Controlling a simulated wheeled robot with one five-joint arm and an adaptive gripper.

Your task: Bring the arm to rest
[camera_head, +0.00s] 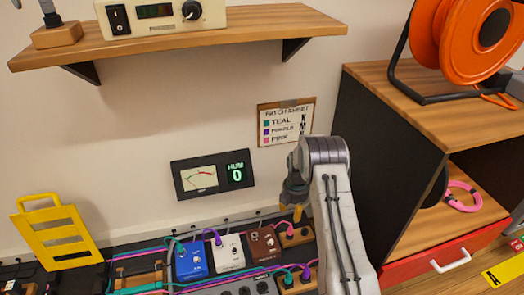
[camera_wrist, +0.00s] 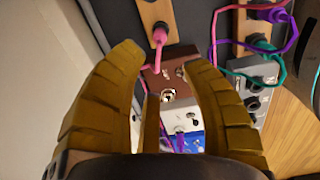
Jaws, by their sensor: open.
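My arm (camera_head: 335,220) rises at the right of the pedal board in the head view, bent at a grey joint near the patch sheet. My gripper (camera_head: 294,214) hangs down from it over the back right of the board. A brown pedal (camera_wrist: 168,88) shows beyond the fingers, and a pink plug (camera_wrist: 160,34) sits in a wooden jack block near the fingertips. I cannot tell how far the fingertips are from them.
A blue pedal (camera_head: 190,262), a white pedal (camera_head: 228,254) and the brown pedal (camera_head: 263,243) stand in a row with cables. A wall shelf (camera_head: 240,24) is above. A wooden cabinet (camera_head: 425,95) with an orange cable reel (camera_head: 455,40) stands close right of my arm.

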